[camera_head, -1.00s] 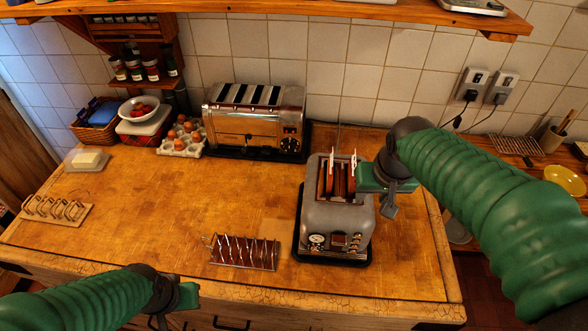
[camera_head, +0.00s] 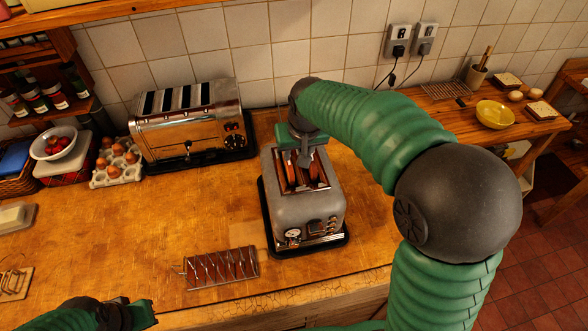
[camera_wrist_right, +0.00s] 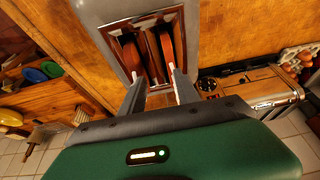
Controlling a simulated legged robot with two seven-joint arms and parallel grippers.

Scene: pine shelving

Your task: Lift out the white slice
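The grey two-slot toaster (camera_head: 290,208) stands on a dark tray at the counter's right. Its slots (camera_wrist_right: 150,45) show brown-red upright pieces; small pale bits show near my fingertips in the right wrist view. I cannot make out clearly which piece is the white slice. My right gripper (camera_head: 304,158) is pointed down at the toaster's far end, over the slots. In the right wrist view its two fingers (camera_wrist_right: 158,88) are apart, with nothing clearly between them. My left gripper (camera_head: 145,314) is low at the left, away from the toaster; its fingers are unclear.
A metal toast rack (camera_head: 222,268) stands left of the toaster. A larger chrome toaster (camera_head: 190,125) stands behind, beside an egg tray (camera_head: 117,163). A side table on the right holds a yellow bowl (camera_head: 495,114) and bread slices (camera_head: 541,110).

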